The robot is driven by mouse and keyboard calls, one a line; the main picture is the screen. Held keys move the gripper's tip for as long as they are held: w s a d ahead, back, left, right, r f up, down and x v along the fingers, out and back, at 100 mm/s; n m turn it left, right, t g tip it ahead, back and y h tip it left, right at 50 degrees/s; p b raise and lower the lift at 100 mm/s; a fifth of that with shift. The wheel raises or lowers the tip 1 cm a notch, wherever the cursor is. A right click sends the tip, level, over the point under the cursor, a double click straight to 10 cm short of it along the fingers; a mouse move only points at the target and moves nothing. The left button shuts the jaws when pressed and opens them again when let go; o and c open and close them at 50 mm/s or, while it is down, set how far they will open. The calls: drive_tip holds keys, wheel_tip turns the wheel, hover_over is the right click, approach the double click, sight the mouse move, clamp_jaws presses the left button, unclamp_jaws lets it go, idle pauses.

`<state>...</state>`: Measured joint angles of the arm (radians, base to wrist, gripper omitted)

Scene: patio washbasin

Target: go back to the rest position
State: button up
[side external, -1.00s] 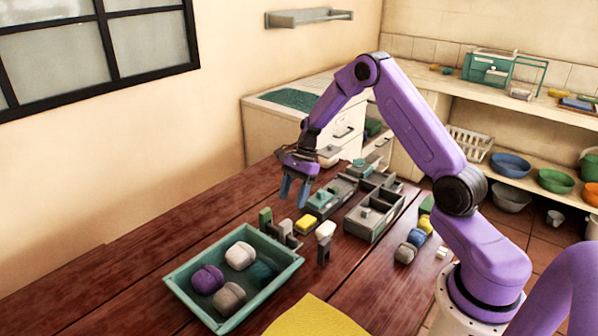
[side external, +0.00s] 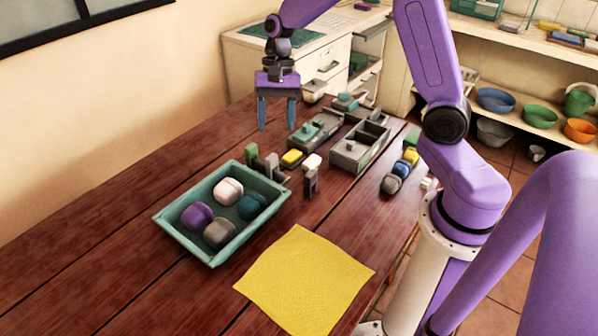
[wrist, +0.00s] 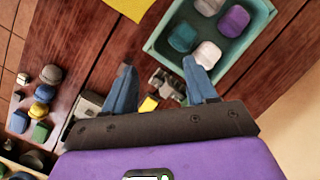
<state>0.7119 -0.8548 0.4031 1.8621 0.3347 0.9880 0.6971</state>
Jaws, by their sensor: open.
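My gripper (side external: 276,115) is open and empty, its two blue fingers pointing down above the wooden table (side external: 110,225). In the side view it appears behind the teal tray (side external: 168,228). In the wrist view the fingers of my gripper (wrist: 162,84) are spread apart with nothing held between them. A small yellow block and a grey holder show beyond the fingertips there, lower down.
The tray holds a white, a teal, a purple and a grey rounded piece. A yellow cloth (side external: 305,280) lies at the front. Grey compartment boxes (side external: 345,158) and several small coloured pieces (side external: 402,170) lie to the right. The table's left part is clear.

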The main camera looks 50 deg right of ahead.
drive_tip(key=s+a+r+n+h, duration=0.1)
drive_tip(key=s+a+n, duration=0.1)
drive_tip(key=s+n, duration=0.8)
drive_tip(key=s+a+r+n+t+h, duration=0.1)
drive_tip(key=s+r+n, duration=0.1)
drive_tip(key=s+n, duration=0.9)
drive_tip(key=s, duration=0.6)
drive_tip(key=shift+s+a+r+t+h, duration=0.15)
drive_tip(key=shift+a+r+t+h, duration=0.15)
drive_tip(key=shift+a, duration=0.1)
